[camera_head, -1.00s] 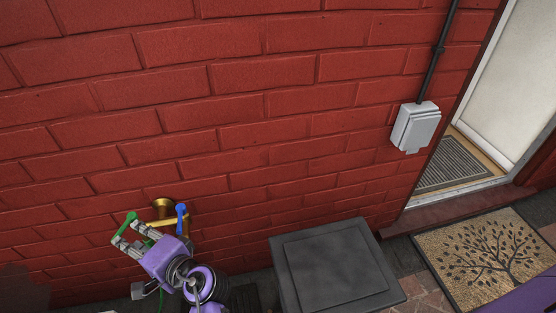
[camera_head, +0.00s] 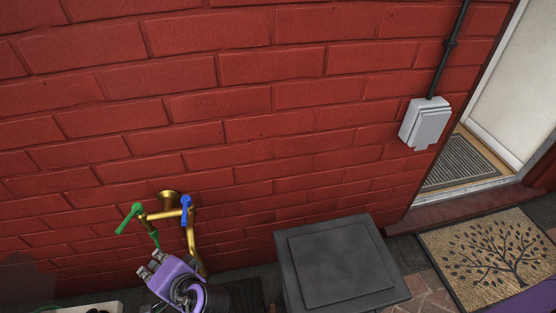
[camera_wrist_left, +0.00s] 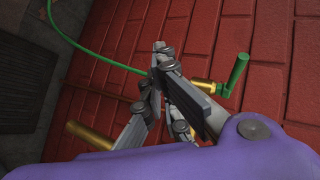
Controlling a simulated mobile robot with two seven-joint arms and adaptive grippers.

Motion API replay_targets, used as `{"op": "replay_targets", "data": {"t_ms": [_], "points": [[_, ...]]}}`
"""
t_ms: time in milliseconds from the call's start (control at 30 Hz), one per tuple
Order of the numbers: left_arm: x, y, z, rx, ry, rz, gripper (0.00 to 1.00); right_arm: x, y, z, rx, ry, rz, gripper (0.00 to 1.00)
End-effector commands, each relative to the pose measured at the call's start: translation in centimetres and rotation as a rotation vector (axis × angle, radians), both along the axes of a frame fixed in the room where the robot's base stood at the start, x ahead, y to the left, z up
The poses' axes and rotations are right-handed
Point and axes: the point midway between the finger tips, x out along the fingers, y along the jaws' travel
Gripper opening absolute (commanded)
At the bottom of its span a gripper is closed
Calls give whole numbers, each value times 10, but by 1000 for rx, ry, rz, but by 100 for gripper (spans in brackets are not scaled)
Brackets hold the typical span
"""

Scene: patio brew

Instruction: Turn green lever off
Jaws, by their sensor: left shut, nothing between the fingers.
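The green lever (camera_head: 129,218) is at the left end of a brass double tap (camera_head: 167,214) on the brick wall. It slants down to the left in the head view. A blue lever (camera_head: 186,206) is at the right end and stands near upright. My left gripper (camera_head: 149,264) is below the green lever, apart from it, shut and empty. In the left wrist view the closed fingers (camera_wrist_left: 158,72) are left of the green lever (camera_wrist_left: 237,72), with a visible gap in the picture. My right gripper is not in view.
A green hose (camera_wrist_left: 97,56) runs by the wall near my fingers. A dark box (camera_head: 335,262) stands right of the tap. A grey wall box (camera_head: 425,123), a tree-patterned doormat (camera_head: 450,250) and a doorway are farther right. The wall above the tap is clear.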

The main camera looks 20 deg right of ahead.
Motion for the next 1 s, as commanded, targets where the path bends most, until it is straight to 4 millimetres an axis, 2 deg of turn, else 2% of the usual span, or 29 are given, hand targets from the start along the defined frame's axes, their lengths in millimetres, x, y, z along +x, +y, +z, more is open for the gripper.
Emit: {"op": "replay_targets", "data": {"t_ms": [33, 100, 200, 333, 400, 500, 633, 767, 867, 1000], "points": [[-3, 14, -31, -74, 39, 13, 0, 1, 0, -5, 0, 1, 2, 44], [-8, 26, -66, -197, 88, 34, 0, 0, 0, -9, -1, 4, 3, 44], [-16, 41, -109, -376, 149, 72, 0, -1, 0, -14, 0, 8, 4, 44], [-26, 57, -150, -611, 217, 134, 0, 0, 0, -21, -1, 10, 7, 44], [-30, 65, -165, -740, 246, 170, 0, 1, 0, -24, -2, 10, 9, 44], [-33, 74, -177, -927, 276, 222, 0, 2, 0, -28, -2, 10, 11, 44], [-31, 86, -177, -1174, 297, 287, 0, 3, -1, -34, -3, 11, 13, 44], [-21, 99, -158, -1425, 300, 339, 0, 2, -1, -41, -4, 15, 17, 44], [-10, 111, -132, -1623, 290, 369, 0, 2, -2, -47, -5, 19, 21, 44], [11, 132, -78, -1901, 265, 384, 0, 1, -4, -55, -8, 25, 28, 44]]}}
